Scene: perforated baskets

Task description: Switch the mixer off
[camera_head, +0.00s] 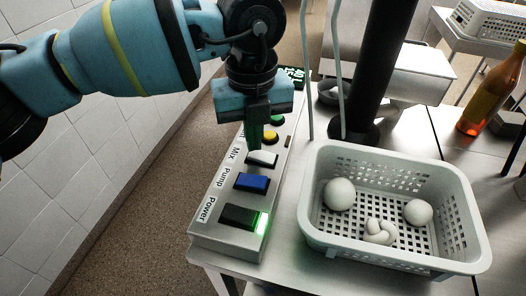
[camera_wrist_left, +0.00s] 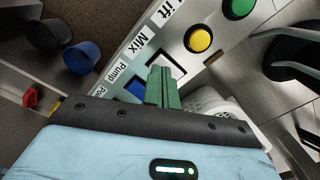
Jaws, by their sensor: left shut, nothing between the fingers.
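The control box (camera_head: 224,250) carries a row of switches labelled Power, Pump and Mix. The white Mix switch (camera_head: 262,159) lies just below the fingertips of my left gripper (camera_head: 255,148); the fingers are shut and empty. In the left wrist view the shut green fingers (camera_wrist_left: 163,84) overlap the near part of the white switch (camera_wrist_left: 169,64). I cannot tell whether they touch it. The blue Pump switch (camera_head: 251,182) is next to it. The black Power switch (camera_head: 238,216) has a lit green lamp beside it. My right gripper is not in view.
Yellow (camera_head: 270,137) and green (camera_head: 277,120) buttons sit farther along the box. A light grey perforated basket (camera_head: 318,241) with white pieces stands right of it. A black post (camera_head: 377,70) rises behind the basket. An orange bottle (camera_head: 490,95) stands at far right.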

